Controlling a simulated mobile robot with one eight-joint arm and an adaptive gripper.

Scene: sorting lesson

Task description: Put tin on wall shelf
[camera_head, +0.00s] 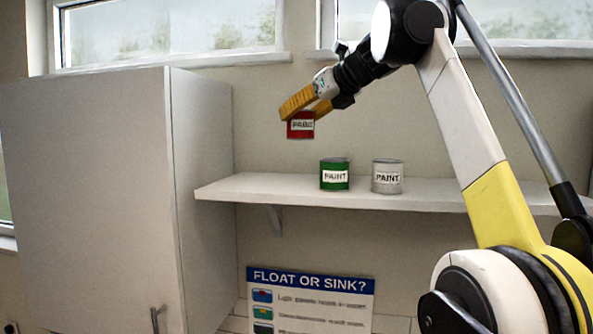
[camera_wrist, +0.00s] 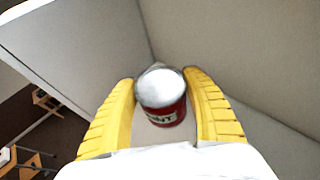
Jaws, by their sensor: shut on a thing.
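A red paint tin (camera_head: 300,130) with a white label is held in my gripper (camera_head: 304,108), above the left part of the wall shelf (camera_head: 262,190). Clear space shows between the tin and the shelf top. In the wrist view the red tin (camera_wrist: 166,116) with its pale lid sits between the two yellow fingers of my gripper (camera_wrist: 164,98). A green paint tin (camera_head: 334,184) and a grey paint tin (camera_head: 387,188) stand upright on the shelf, to the right of the held tin. The underside of the held tin is not seen in the wrist view.
A tall grey cabinet (camera_head: 100,200) stands at the left, its side close to the shelf's left end. The shelf top left of the green tin is bare. Windows (camera_head: 170,30) are above. A "Float or sink?" poster (camera_head: 310,300) is below the shelf.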

